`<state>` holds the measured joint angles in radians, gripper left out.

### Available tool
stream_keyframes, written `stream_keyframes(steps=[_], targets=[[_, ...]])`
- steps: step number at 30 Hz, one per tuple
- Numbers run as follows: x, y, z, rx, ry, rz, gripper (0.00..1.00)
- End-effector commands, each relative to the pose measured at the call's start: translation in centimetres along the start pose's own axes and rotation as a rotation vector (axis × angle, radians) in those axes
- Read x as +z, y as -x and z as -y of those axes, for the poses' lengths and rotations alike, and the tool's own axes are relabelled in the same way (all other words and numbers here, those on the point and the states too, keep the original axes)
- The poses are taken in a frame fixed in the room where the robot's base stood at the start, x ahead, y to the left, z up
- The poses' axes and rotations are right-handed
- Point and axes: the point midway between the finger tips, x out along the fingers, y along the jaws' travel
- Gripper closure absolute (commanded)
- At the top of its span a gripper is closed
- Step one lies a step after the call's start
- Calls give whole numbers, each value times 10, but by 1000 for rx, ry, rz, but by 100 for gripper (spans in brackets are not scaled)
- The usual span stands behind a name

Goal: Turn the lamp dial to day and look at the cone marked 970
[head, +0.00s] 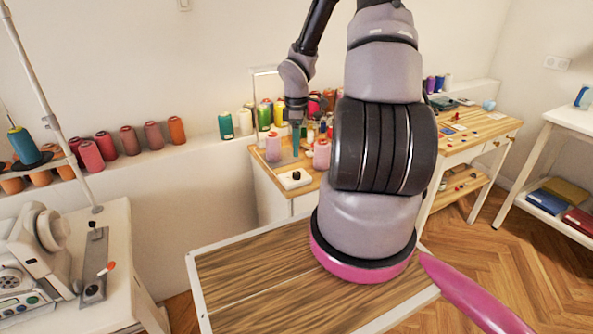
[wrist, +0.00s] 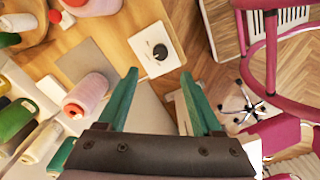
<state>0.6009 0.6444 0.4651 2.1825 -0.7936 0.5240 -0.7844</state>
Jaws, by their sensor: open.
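The dial is a black knob on a white square plate (wrist: 157,50) on the wooden table. The plate also shows in the head view (head: 295,179). My gripper (wrist: 160,75) is open and empty; its two green fingers point toward the plate's near edge, with the knob beyond the gap. In the head view my gripper (head: 296,150) hangs above the dial plate. A pale pink cone (wrist: 86,95) is left of the fingers. Pink cones stand left (head: 273,148) and right (head: 322,154) of my gripper in the head view. No number is readable on any cone, nor any dial marking.
Green, yellow and white spools (wrist: 18,118) crowd the left of the wrist view. Other spools (head: 130,139) line the wall ledge. A sewing machine (head: 35,255) stands at left. A wood-topped table (head: 240,275) is in front. A wheeled chair base (wrist: 243,100) is on the floor.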

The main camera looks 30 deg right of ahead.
Motion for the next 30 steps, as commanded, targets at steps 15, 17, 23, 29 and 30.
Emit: stream_keyframes(steps=[15,17,23,29,30], targets=[[0,-87,2,-3,-2,3,33],[0,-93,1,-2,-2,2,33],[0,-101,1,-1,-3,2,33],[0,-101,1,-1,-4,2,33],[0,-101,1,-1,-4,2,45]])
